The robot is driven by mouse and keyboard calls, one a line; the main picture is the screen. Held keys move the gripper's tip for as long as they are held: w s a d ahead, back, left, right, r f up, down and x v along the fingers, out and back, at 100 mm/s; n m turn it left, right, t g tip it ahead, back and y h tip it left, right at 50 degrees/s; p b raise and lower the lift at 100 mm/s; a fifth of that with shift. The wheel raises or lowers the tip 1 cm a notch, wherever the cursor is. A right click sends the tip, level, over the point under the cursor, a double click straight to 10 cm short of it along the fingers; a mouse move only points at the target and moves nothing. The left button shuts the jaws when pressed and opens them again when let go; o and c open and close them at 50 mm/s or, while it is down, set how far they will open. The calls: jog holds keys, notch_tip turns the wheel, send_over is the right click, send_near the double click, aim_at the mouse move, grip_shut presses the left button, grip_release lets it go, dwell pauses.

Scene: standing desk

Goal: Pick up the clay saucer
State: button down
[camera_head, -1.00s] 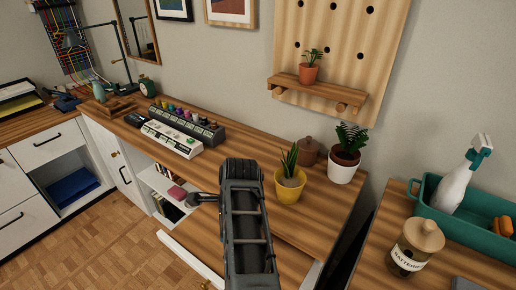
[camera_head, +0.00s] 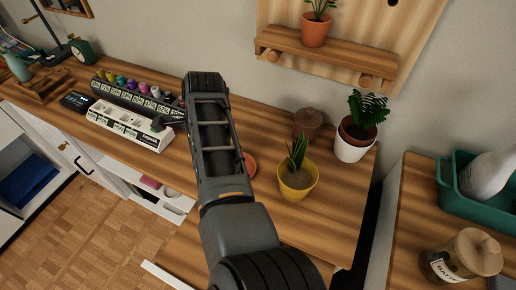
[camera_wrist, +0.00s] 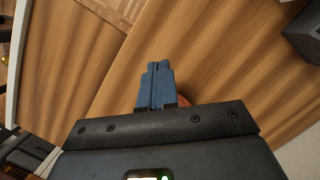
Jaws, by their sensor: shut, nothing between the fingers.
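The clay saucer (camera_head: 249,163) is a small reddish-orange shape on the wooden desk top, mostly hidden behind my arm in the head view. A sliver of the same colour, likely the saucer (camera_wrist: 183,101), shows just right of the finger bases in the wrist view. My gripper (camera_wrist: 158,68) has its two blue fingers together with nothing between them, over bare wood. The fingers are hidden by my arm in the head view. I cannot tell how high they are above the desk.
A yellow pot with a spiky plant (camera_head: 297,181) stands right of the saucer. Behind it are a brown lidded jar (camera_head: 308,122) and a white pot with a fern (camera_head: 353,146). A labelled white box (camera_head: 130,125) lies left of my arm. Bare desk shows between.

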send_near(256, 161)
jog(key=shift+s+a+f, duration=0.15)
jog(key=shift+a+f, duration=0.15)
jog(key=shift+f, duration=0.25)
notch_tip(256, 161, down, 4)
jog(key=b, duration=0.3)
jog(key=shift+d, duration=0.1)
jog(key=shift+f+b, duration=0.6)
jog(key=shift+b, duration=0.2)
jog(key=shift+s+a, duration=0.15)
jog(key=shift+a, duration=0.25)
